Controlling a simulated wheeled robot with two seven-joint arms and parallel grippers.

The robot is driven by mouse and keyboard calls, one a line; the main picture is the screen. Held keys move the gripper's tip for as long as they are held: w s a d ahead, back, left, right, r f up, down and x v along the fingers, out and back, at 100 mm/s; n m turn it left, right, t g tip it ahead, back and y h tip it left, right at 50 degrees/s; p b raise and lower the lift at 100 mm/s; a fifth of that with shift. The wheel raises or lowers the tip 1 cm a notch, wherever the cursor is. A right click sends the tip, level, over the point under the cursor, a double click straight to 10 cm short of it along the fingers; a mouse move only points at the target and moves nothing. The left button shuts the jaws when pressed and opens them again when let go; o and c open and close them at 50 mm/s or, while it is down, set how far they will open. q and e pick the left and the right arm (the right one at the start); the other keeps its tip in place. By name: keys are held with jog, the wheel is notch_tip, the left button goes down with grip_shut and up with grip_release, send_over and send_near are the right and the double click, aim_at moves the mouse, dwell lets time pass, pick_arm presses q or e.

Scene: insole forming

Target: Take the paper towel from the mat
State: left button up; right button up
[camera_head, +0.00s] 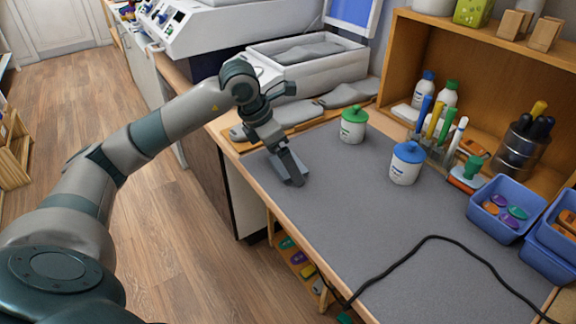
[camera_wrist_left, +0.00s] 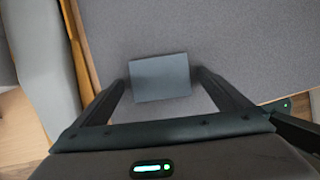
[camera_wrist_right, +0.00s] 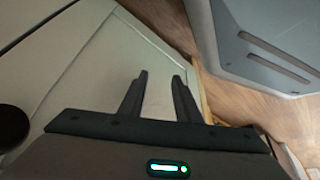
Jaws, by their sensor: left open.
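The paper towel (camera_wrist_left: 160,68) shows in the left wrist view as a small flat blue-grey rectangle on the grey mat (camera_head: 335,205). My left gripper (camera_head: 290,172) is low over the mat's far left part. Its fingers are open, one on each side of the towel in the left wrist view. I cannot tell whether they touch it. In the head view the gripper largely hides the towel. My right gripper (camera_wrist_right: 160,78) shows only in its own wrist view, its fingers apart with nothing between them, away from the mat.
A green-lidded jar (camera_head: 353,127) and a blue-lidded jar (camera_head: 406,165) stand on the mat. Grey insoles (camera_head: 348,93) lie behind. Blue bins (camera_head: 503,207) and a pen holder (camera_head: 435,145) are at the right. A black cable (camera_head: 400,256) crosses the near mat. The middle is clear.

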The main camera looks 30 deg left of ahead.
jog(key=shift+w+a+r, duration=0.1)
jog(key=shift+w+a, duration=0.05)
jog(key=shift+w, duration=0.1)
pick_arm(q)
jog(key=c, duration=1)
jog(key=shift+c, duration=0.5)
jog(key=shift+r, duration=0.85)
notch_tip(320, 180, up, 8)
jog(key=b, duration=0.1)
jog(key=shift+r, duration=0.2)
pick_arm(e)
jog(key=shift+s+d+f+g, duration=0.35)
jog(key=shift+s+d+g, duration=0.15)
jog(key=shift+s, duration=0.25)
jog(key=shift+a, duration=0.35)
